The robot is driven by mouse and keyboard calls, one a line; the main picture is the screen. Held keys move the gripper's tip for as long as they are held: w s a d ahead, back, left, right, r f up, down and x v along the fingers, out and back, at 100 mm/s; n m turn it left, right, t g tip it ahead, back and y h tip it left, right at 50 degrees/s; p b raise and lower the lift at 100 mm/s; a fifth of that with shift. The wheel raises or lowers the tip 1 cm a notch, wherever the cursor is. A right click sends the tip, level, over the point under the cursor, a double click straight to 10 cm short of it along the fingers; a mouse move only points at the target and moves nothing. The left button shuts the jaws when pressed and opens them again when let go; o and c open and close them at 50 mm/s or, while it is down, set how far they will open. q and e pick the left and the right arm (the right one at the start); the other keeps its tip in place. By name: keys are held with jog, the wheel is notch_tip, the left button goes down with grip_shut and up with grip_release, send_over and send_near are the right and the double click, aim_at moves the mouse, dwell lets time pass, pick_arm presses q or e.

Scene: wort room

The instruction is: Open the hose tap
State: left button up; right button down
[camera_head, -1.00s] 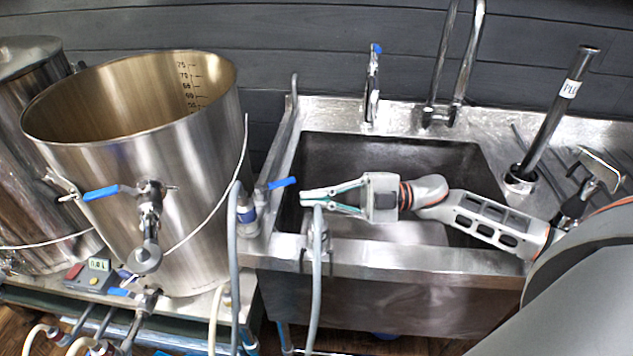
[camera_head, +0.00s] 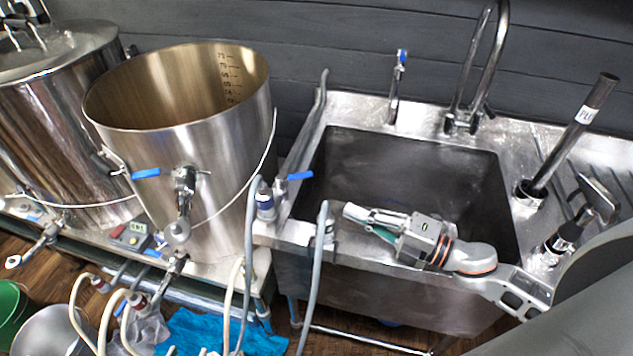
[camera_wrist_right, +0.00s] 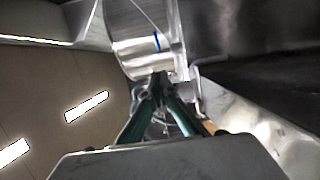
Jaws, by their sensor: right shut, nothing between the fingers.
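A tap with a blue lever (camera_head: 300,176) sits at the left rim of the sink, and its lever points right. A grey hose (camera_head: 250,225) runs down beside its blue-and-white fitting (camera_head: 265,203). My right gripper (camera_head: 350,212) is over the front left of the sink, below and right of that lever and apart from it. It is shut and empty. In the right wrist view its fingertips (camera_wrist_right: 160,80) meet in front of a shiny metal vessel (camera_wrist_right: 138,55). My left gripper is not in view.
A second grey hose (camera_head: 318,270) hangs over the sink's front rim (camera_head: 380,268), close left of my gripper. A steel pot (camera_head: 225,150) with a blue-levered valve (camera_head: 146,173) stands left. A small blue-topped tap (camera_head: 398,75) and a tall faucet (camera_head: 465,75) stand behind the sink.

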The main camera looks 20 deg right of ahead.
jog(key=p, duration=0.2)
send_near(299, 178)
jog(key=a, duration=0.4)
jog(key=shift+w+d, duration=0.15)
jog(key=shift+w, duration=2.1)
jog(key=shift+f, duration=0.1)
